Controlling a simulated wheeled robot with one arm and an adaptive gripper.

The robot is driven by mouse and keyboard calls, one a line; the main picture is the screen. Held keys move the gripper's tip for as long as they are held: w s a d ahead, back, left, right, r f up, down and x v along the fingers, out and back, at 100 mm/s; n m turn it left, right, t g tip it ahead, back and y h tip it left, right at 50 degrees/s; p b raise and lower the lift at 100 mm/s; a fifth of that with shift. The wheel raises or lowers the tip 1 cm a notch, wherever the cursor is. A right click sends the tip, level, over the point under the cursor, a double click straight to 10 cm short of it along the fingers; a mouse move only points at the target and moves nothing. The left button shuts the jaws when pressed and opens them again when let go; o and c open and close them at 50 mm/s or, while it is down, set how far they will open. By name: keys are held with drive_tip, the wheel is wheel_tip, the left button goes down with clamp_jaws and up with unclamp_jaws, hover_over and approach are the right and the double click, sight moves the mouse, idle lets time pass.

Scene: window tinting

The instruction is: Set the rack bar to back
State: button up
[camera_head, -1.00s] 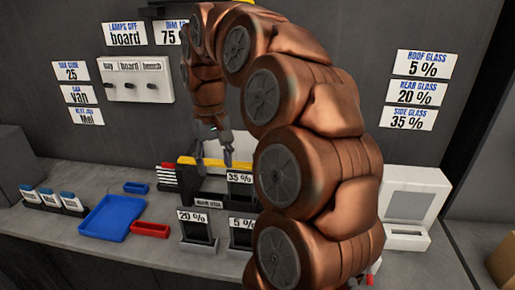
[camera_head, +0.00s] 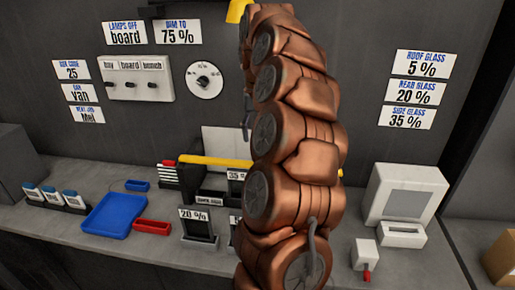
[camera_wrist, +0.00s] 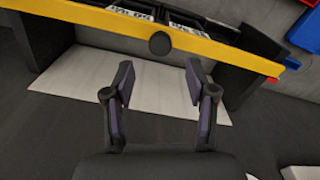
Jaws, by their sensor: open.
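The rack bar (camera_head: 215,161) is a yellow bar across the black rack on the counter; my arm hides its right part in the head view. In the wrist view the bar (camera_wrist: 80,23) crosses the top of the picture, with a round black knob (camera_wrist: 159,43) near its middle. My gripper (camera_wrist: 158,80) is open and empty. Its two dark fingers point toward the bar, with the knob beyond the gap between them, and neither finger appears to touch it. In the head view my arm mostly hides the gripper.
A white panel (camera_head: 222,140) stands behind the bar. Below it are a 20 % card holder (camera_head: 197,225) and other cards partly hidden by my arm. A blue tray (camera_head: 114,217) and a red tray (camera_head: 152,228) lie to the left. A white device (camera_head: 403,195) and a red-handled box (camera_head: 364,255) stand right.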

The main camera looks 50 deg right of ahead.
drive_tip(key=shift+f+p, duration=0.85)
drive_tip(key=shift+f, duration=2.1)
drive_tip(key=shift+c, duration=0.3)
clamp_jaws()
